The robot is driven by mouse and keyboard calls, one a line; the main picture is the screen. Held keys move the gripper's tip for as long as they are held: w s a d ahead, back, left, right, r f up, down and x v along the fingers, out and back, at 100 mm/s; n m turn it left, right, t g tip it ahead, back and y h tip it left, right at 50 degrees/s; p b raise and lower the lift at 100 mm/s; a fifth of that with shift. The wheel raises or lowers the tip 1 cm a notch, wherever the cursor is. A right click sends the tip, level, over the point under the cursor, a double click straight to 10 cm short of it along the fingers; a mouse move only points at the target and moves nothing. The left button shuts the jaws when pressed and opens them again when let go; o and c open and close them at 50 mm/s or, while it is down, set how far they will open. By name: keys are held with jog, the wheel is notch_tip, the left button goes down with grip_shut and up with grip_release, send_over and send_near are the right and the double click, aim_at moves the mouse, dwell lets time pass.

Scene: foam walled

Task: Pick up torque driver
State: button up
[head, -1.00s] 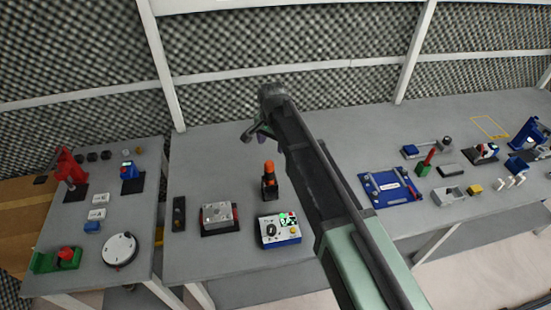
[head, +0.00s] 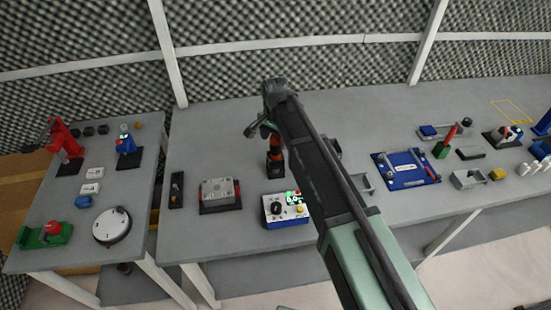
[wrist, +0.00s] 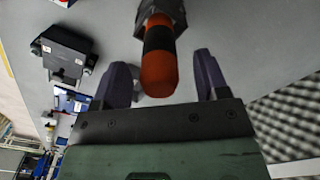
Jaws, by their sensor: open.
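The torque driver has an orange and black handle and stands upright in a dark holder (head: 275,170) on the middle bench. Its orange part (head: 275,143) is partly hidden behind my gripper (head: 257,127) in the head view. In the wrist view the orange handle end (wrist: 158,74) lies between the two purple fingers of my open gripper (wrist: 160,62), with a visible gap on each side. I cannot tell how deep the handle sits between the fingers. Nothing is held.
A grey metal block on a dark base (head: 219,194) is to the left. A blue tray (head: 405,169) lies to the right. Foam walls stand behind the bench.

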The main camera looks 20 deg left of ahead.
jog(key=c, duration=1.1)
jog(key=shift+c, duration=0.2)
jog(key=shift+r+p, duration=0.1)
jog(key=shift+p, duration=0.2)
notch_tip(320, 180, up, 20)
jog(key=p, duration=2)
